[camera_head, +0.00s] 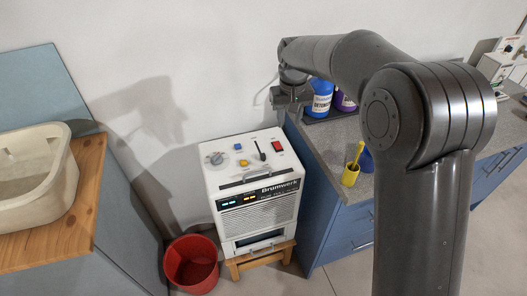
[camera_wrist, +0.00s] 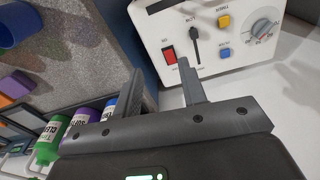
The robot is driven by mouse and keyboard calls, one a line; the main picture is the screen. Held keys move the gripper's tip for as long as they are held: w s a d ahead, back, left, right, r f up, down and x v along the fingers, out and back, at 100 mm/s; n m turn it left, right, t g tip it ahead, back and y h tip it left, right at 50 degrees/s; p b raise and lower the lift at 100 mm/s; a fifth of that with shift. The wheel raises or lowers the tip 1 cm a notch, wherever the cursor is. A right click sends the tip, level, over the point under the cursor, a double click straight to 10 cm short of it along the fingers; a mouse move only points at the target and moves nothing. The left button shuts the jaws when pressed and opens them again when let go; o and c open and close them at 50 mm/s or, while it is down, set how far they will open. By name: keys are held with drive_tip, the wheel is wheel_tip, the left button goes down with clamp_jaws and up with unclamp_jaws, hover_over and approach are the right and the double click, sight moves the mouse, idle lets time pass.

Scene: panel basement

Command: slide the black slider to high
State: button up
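The black slider (camera_head: 261,154) is on the sloped top of a white panel machine (camera_head: 228,185), between the coloured buttons and the red switch. In the wrist view the slider (camera_wrist: 195,33) shows as a dark knob with a thin dark slot running from it. The right fingertip appears just below the slider and red switch in that picture.
A red rocker switch (camera_head: 277,146), yellow button (camera_head: 237,147), blue button (camera_head: 243,163) and dial (camera_head: 215,158) share the panel. A red bucket (camera_head: 190,265) is on the floor left.

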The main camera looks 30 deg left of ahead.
drive_tip(key=n, duration=0.1)
hover_over(263, 155)
wheel_tip(263, 155, down, 7)
drive_tip(key=shift+g, duration=0.4)
wheel_tip(263, 155, down, 11)
drive_tip(key=shift+r, duration=0.1)
drive_tip(key=shift+c, duration=0.2)
clamp_jaws()
drive_tip(key=shift+a, duration=0.1)
